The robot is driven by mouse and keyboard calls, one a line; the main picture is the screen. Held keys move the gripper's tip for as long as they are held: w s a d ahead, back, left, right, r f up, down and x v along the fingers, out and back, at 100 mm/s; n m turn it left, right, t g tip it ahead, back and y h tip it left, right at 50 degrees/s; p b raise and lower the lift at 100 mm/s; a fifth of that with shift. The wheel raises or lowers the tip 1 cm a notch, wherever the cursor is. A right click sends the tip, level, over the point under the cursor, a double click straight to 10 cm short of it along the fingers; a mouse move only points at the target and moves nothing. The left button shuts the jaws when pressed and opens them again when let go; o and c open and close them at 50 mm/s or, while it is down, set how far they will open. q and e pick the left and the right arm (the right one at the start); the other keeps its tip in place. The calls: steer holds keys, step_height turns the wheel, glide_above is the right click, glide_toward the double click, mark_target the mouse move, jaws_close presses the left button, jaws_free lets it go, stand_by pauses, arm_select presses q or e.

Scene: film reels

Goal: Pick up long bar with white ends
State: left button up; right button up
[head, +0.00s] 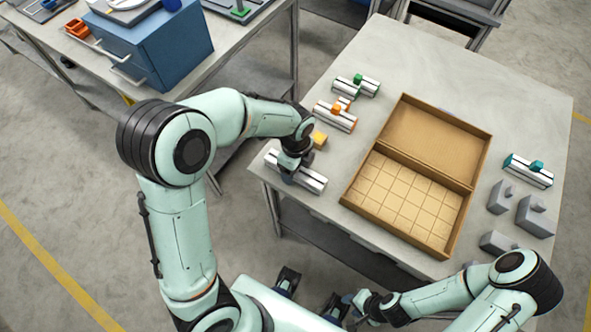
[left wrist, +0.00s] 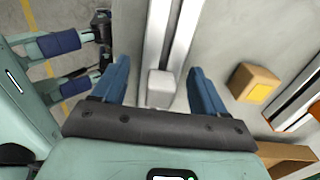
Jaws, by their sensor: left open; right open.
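The long bar (head: 316,184) lies at the table's near left edge, silvery white with a dark lengthwise groove. My left gripper (head: 289,177) is over it and hides its middle. In the left wrist view the long bar (left wrist: 183,40) runs between my open blue fingers (left wrist: 160,85), with a pale grey-white block (left wrist: 160,88) on it. The fingers are spread on either side of the block, with visible gaps. My right gripper (head: 350,299) is at the bottom of the head view, small and away from the table objects, holding nothing visible.
Bars with orange (head: 336,116) and green (head: 356,86) parts lie behind. An open cardboard box (head: 392,240) with an empty grid fills the table's middle. A teal-topped bar (head: 528,170) and grey blocks (head: 537,216) lie right.

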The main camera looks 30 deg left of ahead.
arm_select(q)
steer(key=shift+f, duration=0.1)
steer(key=c, duration=1.3)
steer(key=shift+c, duration=0.2)
